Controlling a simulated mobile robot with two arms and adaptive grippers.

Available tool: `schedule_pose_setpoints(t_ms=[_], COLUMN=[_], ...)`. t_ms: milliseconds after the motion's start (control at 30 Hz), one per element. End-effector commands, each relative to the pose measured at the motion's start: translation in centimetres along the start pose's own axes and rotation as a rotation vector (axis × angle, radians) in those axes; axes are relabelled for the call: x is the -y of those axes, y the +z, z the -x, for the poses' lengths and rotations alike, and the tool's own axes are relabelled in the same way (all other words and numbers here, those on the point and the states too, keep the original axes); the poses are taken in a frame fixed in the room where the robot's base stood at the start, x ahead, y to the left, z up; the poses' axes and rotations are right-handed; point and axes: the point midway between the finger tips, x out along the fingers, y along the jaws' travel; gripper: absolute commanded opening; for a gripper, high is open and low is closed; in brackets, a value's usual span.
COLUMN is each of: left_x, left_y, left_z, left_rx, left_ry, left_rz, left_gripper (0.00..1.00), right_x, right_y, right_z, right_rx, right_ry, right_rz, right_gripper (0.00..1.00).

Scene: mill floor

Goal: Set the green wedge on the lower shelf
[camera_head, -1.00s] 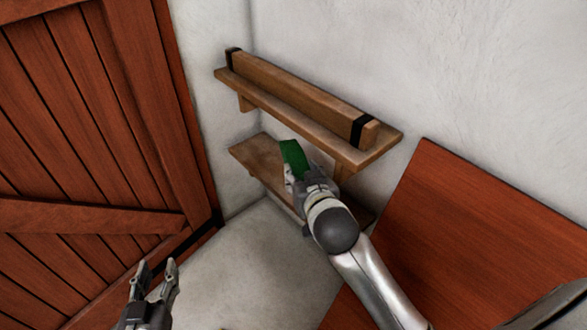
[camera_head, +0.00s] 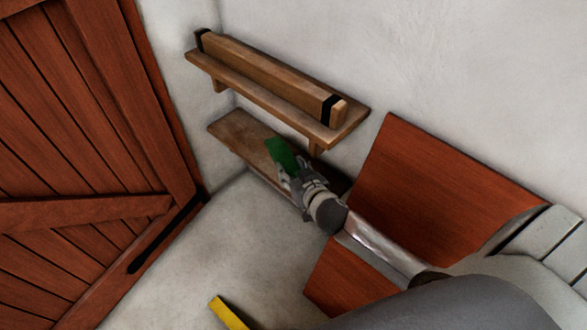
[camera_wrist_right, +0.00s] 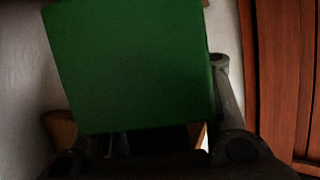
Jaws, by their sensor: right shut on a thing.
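The green wedge (camera_head: 283,154) is held in my right gripper (camera_head: 290,172), which is shut on it. In the head view it appears over the lower shelf (camera_head: 238,135), a wooden board on the wall below a second shelf. I cannot tell whether the wedge touches the board. In the right wrist view the wedge (camera_wrist_right: 130,65) fills much of the picture and hides most of what lies beyond. My right gripper's fingers (camera_wrist_right: 150,140) show partly beneath and beside it. My left gripper is not in view.
The upper shelf (camera_head: 262,92) carries a long wooden beam (camera_head: 265,72) with black bands, close above. A red-brown panel (camera_head: 430,185) stands to the right. A red plank door (camera_head: 75,130) is at the left. A yellow piece (camera_head: 227,313) shows at the bottom. The left part of the lower shelf is bare.

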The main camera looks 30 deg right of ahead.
Motion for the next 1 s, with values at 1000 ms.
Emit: schedule_pose_setpoints(t_ms=[1000], left_x=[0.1], left_y=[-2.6], left_z=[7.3], left_rx=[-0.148], left_ry=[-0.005], left_rz=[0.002], left_gripper=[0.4], right_x=[-4.7], right_y=[7.0], right_z=[-9.8], right_rx=[-0.002], right_ry=[-0.002], right_rz=[-0.001], right_gripper=[0.11])
